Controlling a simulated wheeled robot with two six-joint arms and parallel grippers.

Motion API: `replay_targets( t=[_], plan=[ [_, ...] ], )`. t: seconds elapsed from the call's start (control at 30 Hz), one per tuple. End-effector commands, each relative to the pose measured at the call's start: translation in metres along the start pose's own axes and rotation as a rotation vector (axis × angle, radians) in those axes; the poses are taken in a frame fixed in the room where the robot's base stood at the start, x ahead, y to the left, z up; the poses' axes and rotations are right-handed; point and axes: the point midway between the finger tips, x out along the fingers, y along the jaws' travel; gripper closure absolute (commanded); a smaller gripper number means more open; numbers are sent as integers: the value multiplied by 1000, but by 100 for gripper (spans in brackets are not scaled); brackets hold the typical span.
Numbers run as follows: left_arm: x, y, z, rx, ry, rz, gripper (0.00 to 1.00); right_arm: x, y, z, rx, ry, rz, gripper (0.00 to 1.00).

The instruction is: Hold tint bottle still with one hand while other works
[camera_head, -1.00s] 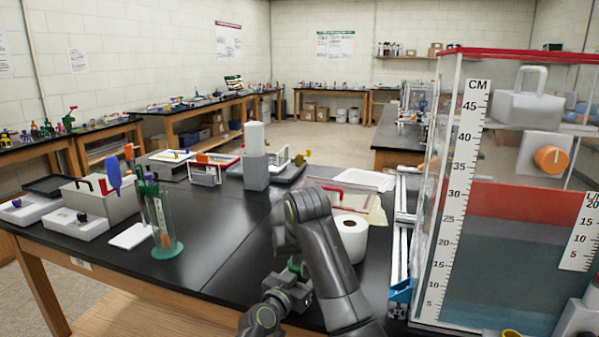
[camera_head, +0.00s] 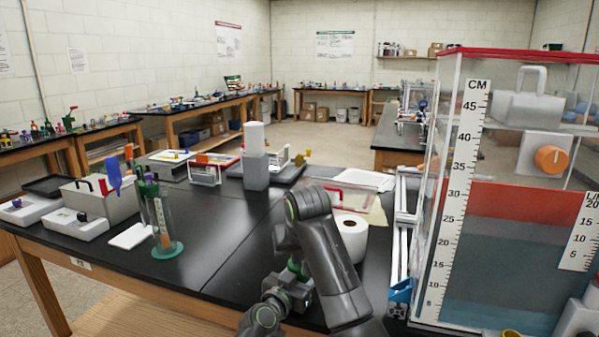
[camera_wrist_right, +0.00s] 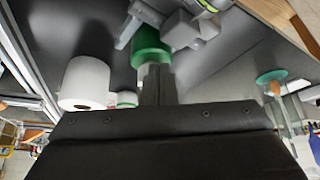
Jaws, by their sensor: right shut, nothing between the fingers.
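A green bottle, which I take for the tint bottle (camera_wrist_right: 150,45), stands upright on the black table in the right wrist view. Only a bit of green shows in the head view (camera_head: 298,267), between my arms. My left gripper (camera_wrist_right: 146,24) has its fingers on both sides of the bottle and appears to grip it; it also shows in the head view (camera_head: 290,286). My right gripper (camera_wrist_right: 156,85) is shut and empty, with its fingertips close to the bottle. Whether they touch it I cannot tell. In the head view my right arm hides these fingertips.
A white paper roll (camera_head: 351,236) stands just right of my right arm. A tall clear tank (camera_head: 450,190) with layered liquid fills the right side. A graduated cylinder (camera_head: 163,225) and grey boxes (camera_head: 100,200) stand at the left. The table's middle (camera_head: 225,235) is clear.

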Motion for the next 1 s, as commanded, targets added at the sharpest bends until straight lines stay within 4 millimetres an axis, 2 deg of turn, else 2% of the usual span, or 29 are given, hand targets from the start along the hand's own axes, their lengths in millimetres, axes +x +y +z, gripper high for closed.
replay_targets(
  t=[1.0],
  plan=[
    [0,0,0,1,-1,0,75,-1,20,2,1,4,1,100]
  ],
)
